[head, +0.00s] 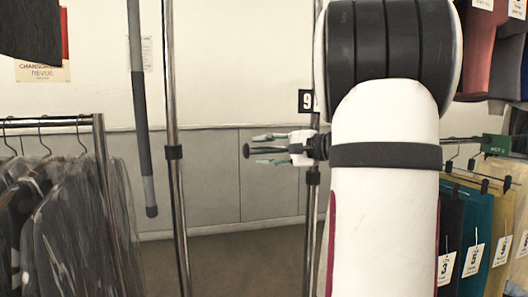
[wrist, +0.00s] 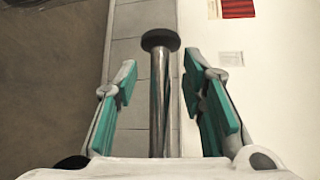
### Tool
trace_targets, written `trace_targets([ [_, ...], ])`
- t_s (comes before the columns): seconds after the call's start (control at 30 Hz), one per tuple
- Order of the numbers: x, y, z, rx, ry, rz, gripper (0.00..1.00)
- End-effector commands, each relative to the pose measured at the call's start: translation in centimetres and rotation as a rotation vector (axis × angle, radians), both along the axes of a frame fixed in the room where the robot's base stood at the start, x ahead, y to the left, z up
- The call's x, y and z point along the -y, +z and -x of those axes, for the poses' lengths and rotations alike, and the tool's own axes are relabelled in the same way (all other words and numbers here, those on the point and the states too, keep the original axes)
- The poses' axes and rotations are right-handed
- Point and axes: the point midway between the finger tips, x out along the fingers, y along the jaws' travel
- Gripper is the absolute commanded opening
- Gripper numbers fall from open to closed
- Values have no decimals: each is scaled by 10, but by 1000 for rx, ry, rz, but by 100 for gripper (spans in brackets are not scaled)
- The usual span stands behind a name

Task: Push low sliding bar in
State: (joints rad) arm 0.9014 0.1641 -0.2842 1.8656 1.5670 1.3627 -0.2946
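A bar with a chrome shaft (wrist: 158,105) and a dark round end cap (wrist: 161,39) shows in the wrist view, running up the middle between my two fingers. In the head view its dark end cap (head: 246,153) points left, just past my fingertips. My gripper (head: 257,150) points left with one finger above the bar and one below. It is open, with gaps on both sides of the shaft in the wrist view. I cannot tell whether the bar lies inside the grip or behind it. The bar's other end is hidden behind my gripper and arm.
Upright chrome posts stand at left (head: 174,150) and behind my gripper (head: 311,230). A grey hanging pole (head: 141,120) is farther left. Covered garments (head: 70,230) hang at left, and numbered garments (head: 480,220) hang at right. Floor between the racks (head: 230,265) is clear.

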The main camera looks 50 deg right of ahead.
Motion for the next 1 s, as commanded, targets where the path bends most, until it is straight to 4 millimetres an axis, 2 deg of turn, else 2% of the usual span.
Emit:
trace_targets([
  [0.5,20,13,92,-1,-7,0,37],
  [0.7,23,15,107,-1,-5,0,37],
  [1.0,23,15,110,-1,-4,0,37],
])
